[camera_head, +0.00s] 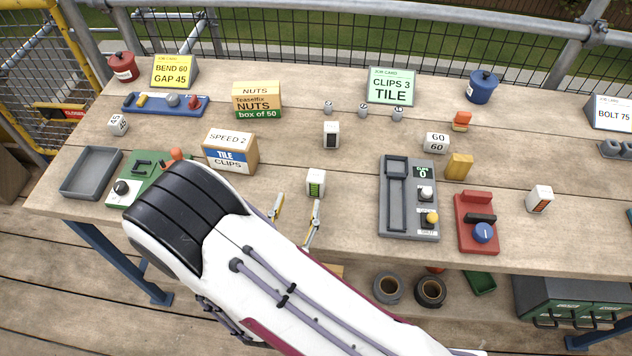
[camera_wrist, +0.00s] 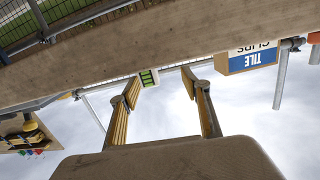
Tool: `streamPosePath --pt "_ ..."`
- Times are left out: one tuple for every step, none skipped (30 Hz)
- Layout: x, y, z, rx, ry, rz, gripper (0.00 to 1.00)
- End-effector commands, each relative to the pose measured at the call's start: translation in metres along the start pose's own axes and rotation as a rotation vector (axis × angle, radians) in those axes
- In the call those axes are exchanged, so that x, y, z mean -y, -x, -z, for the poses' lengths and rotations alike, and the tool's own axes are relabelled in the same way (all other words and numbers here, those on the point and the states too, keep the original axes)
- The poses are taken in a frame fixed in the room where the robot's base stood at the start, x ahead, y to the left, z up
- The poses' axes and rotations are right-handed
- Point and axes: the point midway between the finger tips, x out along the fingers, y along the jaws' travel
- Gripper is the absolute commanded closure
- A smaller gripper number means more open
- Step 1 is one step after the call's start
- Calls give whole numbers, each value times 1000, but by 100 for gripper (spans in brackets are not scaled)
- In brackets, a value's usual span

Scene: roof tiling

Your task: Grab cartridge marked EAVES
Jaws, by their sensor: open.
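No label reading EAVES is legible. Small white cartridges stand on the bench: one with a green striped face (camera_head: 316,184), one with a dark face (camera_head: 331,135), and one with an orange-red striped face (camera_head: 540,200). My gripper (camera_head: 299,204) is open and empty, low over the front of the bench, with the green-striped cartridge just beyond its fingertips. In the wrist view the green-striped cartridge (camera_wrist: 148,78) shows between the spread fingers of my gripper (camera_wrist: 161,84), apparently untouched.
The tile clips box (camera_head: 230,152) stands left of the green-striped cartridge and also shows in the wrist view (camera_wrist: 248,56). A grey device with a counter (camera_head: 397,222) and a red device with a blue knob (camera_head: 477,213) lie to the right. My arm hides part of the green device (camera_head: 133,188).

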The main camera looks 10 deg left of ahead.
Motion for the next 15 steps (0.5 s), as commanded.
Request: streamPosePath --pt "-6 4 -1 -26 18 -4 53" --pt "-8 6 0 -40 25 -6 53" --pt "-11 8 1 -58 35 -8 53" --pt "-13 9 2 -69 40 -10 53" --pt "-14 10 3 -80 45 -10 53" --pt "-16 11 3 -89 50 -11 53" --pt "-17 12 4 -95 52 -12 53" --pt "-18 13 4 -100 54 -13 53" --pt "-18 13 5 -105 55 -13 53" --pt "-18 13 5 -107 56 -13 53" --pt "-19 13 5 -107 56 -13 53" --pt "-19 13 5 -108 56 -13 53" --pt "-18 13 5 -107 55 -13 53" --pt "-18 13 5 -107 55 -13 53" --pt "-18 13 5 -107 55 -13 53"
